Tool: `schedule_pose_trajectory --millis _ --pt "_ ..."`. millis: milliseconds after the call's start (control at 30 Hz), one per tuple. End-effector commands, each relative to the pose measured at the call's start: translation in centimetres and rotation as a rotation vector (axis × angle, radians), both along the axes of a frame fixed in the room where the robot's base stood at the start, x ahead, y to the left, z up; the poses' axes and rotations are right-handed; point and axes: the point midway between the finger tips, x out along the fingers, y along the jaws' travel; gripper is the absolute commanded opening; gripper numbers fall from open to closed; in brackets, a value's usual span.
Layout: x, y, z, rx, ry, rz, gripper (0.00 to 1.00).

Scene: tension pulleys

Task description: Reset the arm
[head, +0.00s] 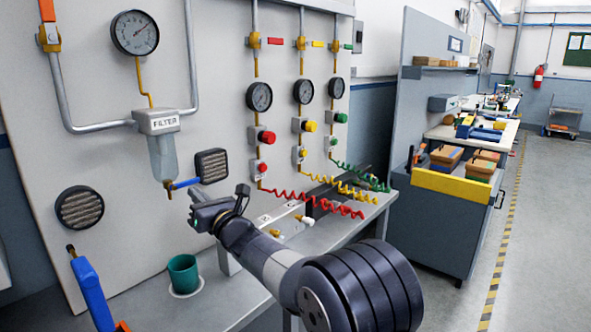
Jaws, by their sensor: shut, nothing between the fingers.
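My arm reaches in from the lower right, over the grey bench (235,296), toward the panel. My gripper (194,203) is at its far end, just below the blue lever (186,183) under the filter (163,150). The gripper is shut and holds nothing. It is small and dark in this view, and I cannot tell whether its tips touch the lever or only overlap it in the picture. My wrist and forearm cover part of the bench.
The panel (100,165) carries gauges, valves and buttons. Coiled red (310,204), yellow (343,188) and green (360,177) hoses hang near my arm. A teal cup (183,273) stands on the bench. A blue tool (92,293) is at lower left. The floor (540,220) at right is clear.

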Motion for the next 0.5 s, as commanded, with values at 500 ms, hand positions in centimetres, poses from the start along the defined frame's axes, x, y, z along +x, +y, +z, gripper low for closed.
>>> schedule_pose_trajectory --millis 500 --pt "-0.35 0.31 -0.24 0.055 0.070 -0.001 0.00"
